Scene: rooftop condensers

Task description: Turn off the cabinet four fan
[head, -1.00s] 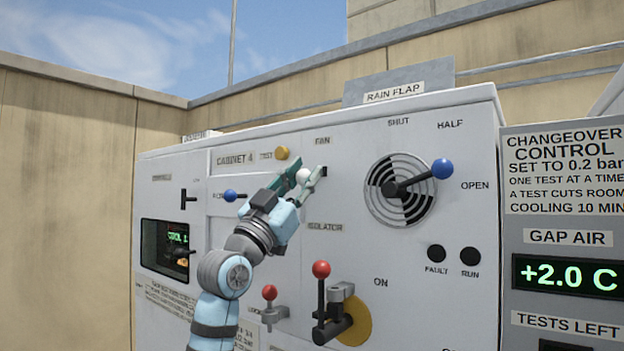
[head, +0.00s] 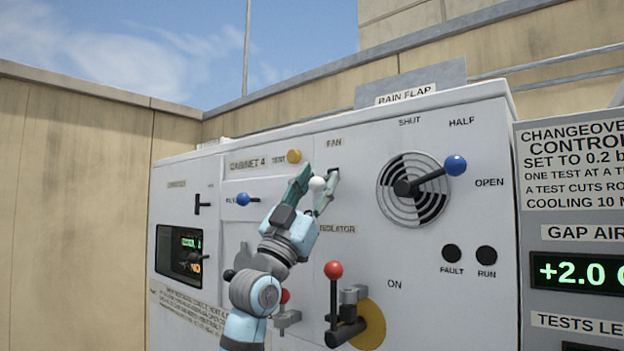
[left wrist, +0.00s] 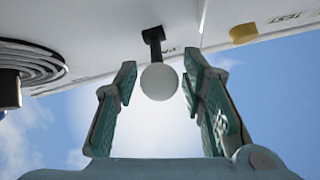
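The cabinet four panel (head: 250,164) carries a lever under the FAN label (head: 334,142). The lever has a white ball knob (head: 317,184) and comes out of a dark slot. My left gripper (head: 315,178) is at this knob with one finger on each side. In the left wrist view the white knob (left wrist: 159,81) sits between the open fingertips of the left gripper (left wrist: 160,85), with a gap visible on both sides. The dark lever stem (left wrist: 153,42) runs from the knob to the panel. My right gripper is not in view.
A blue-knobbed lever (head: 243,199) and a yellow button (head: 293,156) are left of the gripper. The blue-knobbed rain flap handle (head: 455,166) is right. A red-knobbed isolator handle (head: 333,270) is below.

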